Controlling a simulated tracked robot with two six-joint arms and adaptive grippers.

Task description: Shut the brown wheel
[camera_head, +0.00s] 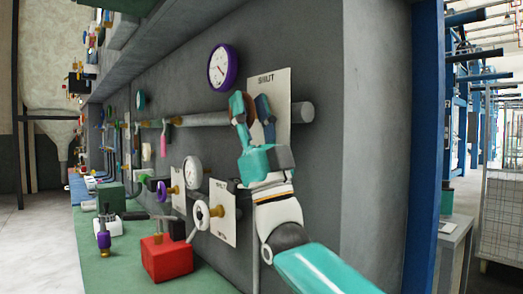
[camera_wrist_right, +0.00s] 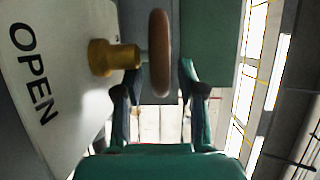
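The brown wheel (camera_wrist_right: 158,55) stands edge-on in the right wrist view, on a brass stem (camera_wrist_right: 115,57) that comes out of a white plate (camera_wrist_right: 50,75) marked OPEN. My right gripper (camera_wrist_right: 163,80) is open, with one finger on each side of the wheel's rim and a gap showing to the right finger. In the head view my right gripper (camera_head: 251,106) is up at the wall plate marked SHUT (camera_head: 284,90). The brown wheel (camera_head: 250,108) shows there only in part between the fingers. My left gripper is not in view.
A purple-rimmed gauge (camera_head: 222,67) is on the wall left of the plate. Below are a white wheel (camera_head: 202,214) on its own plate and a red box (camera_head: 166,257) on the green bench top (camera_head: 115,270). A grey pipe (camera_head: 195,120) runs along the wall.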

